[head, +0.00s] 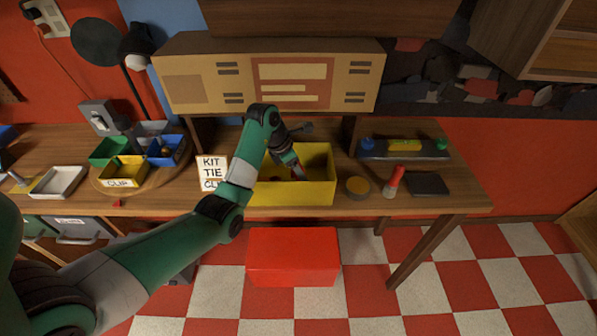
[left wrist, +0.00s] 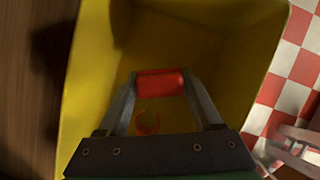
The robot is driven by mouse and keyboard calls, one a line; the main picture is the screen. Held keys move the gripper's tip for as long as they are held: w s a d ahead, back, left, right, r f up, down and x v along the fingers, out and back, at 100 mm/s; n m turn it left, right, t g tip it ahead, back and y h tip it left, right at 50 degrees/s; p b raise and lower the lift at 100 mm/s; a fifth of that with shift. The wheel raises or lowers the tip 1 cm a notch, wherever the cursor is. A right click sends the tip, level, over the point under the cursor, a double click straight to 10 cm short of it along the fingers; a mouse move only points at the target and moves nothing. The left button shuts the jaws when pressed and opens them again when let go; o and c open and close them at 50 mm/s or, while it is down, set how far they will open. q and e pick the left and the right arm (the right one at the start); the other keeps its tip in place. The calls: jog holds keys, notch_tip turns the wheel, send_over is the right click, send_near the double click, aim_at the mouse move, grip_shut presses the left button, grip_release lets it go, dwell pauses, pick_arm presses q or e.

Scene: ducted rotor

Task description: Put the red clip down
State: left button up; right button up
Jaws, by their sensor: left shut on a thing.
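My left gripper (head: 299,173) reaches down into the yellow bin (head: 292,193) on the workbench. In the left wrist view, its two fingers (left wrist: 160,88) are shut on the red clip (left wrist: 161,82), a small red block. The clip is inside the walls of the yellow bin (left wrist: 82,100), above its floor. A thin orange-red curved piece (left wrist: 148,123) shows below the clip, between the fingers. I cannot tell how far the clip is from the floor of the bin. My right gripper is not in view.
A card reading "KIT TIE CLIP" (head: 211,172) stands left of the bin. A yellow tub marked CLIP (head: 123,172) sits among coloured tubs at left. A round tin (head: 357,187), a red-topped bottle (head: 394,181) and a dark pad (head: 428,185) are at right.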

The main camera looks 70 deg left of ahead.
aim_at(294, 174)
pick_arm(q)
jog(key=shift+f, duration=0.1)
jog(key=shift+f+b, duration=0.55)
jog(key=shift+b, duration=0.05)
jog(key=o, duration=1.4)
jog(key=shift+c, duration=0.2)
jog(key=shift+r, duration=0.15)
jog(key=shift+r+p, duration=0.3)
jog(key=shift+p, duration=0.15)
jog(key=p+v, duration=0.1)
jog(key=v, duration=0.1)
jog(key=p+v, duration=0.2)
jog(key=v, duration=0.1)
jog(key=shift+w+r, duration=0.2)
jog(key=shift+r, duration=0.2)
jog(key=p+v, duration=0.7)
jog(key=p, duration=0.2)
jog(key=shift+s+f, duration=0.15)
jog(key=shift+s, duration=0.1)
